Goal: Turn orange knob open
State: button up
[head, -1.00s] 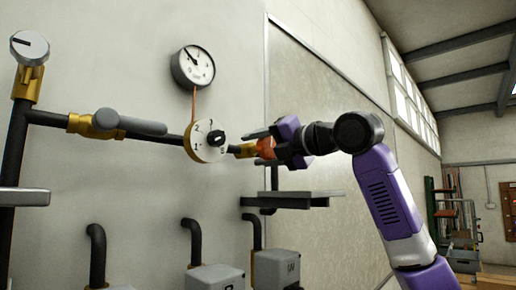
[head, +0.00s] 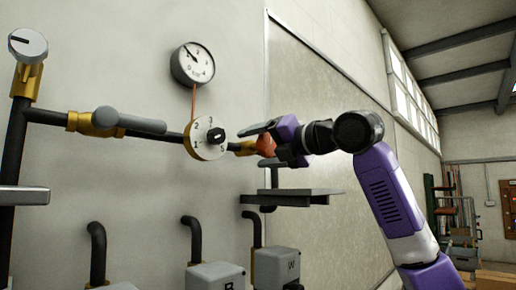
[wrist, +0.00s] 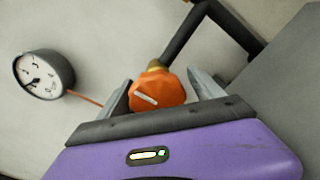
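The orange knob (head: 266,145) sits at the right end of the wall pipe, on a brass fitting. In the wrist view the orange knob (wrist: 158,91) is faceted, with a pale slanted mark on its face. My gripper (head: 274,143) is at the knob, coming from the right. In the wrist view one finger of my gripper (wrist: 164,88) is to the left of the knob, close to it, and the other is to the right with a small gap. The fingers look open around the knob. Part of the knob is hidden by a finger in the head view.
A round gauge (head: 193,64) hangs above. A grey shelf (head: 290,197) juts out below my gripper. Boxes with bent pipes stand lower down.

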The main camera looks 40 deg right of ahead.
aim_at(271, 146)
jog(key=shift+r, duration=0.1)
jog(key=s+b, duration=0.2)
jog(key=s, duration=0.4)
jog(key=shift+s+d+b, duration=0.1)
jog(key=shift+s+b, duration=0.2)
jog(key=shift+b, duration=0.1)
jog(key=shift+s, duration=0.65)
